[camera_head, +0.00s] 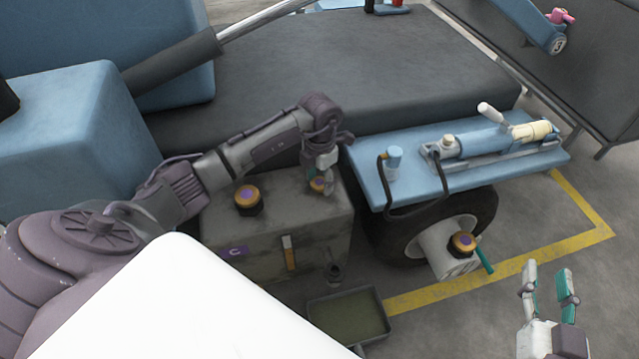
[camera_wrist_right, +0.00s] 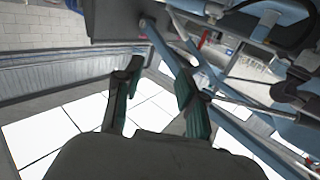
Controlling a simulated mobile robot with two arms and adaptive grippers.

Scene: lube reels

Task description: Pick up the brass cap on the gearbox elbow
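The grey gearbox (camera_head: 275,235) stands left of the wheel in the head view. A brass cap with a purple top (camera_head: 318,185) sits at its right rear, partly hidden by my left gripper (camera_head: 325,180). My left gripper points down at this cap; its fingers overlap the cap in the picture. I cannot tell whether they touch it or are closed on it. A second brass cap (camera_head: 248,196) on a dark collar sits at the gearbox's left. My right gripper (camera_head: 547,278) is open and empty at the lower right; its spread fingers also show in the right wrist view (camera_wrist_right: 155,90).
A third brass cap (camera_head: 463,242) sits on a white housing by the wheel (camera_head: 395,243). A blue shelf (camera_head: 365,170) with a pump and black hose is right of the gearbox. A drain tray (camera_head: 347,315) lies in front. Floor at the right is clear.

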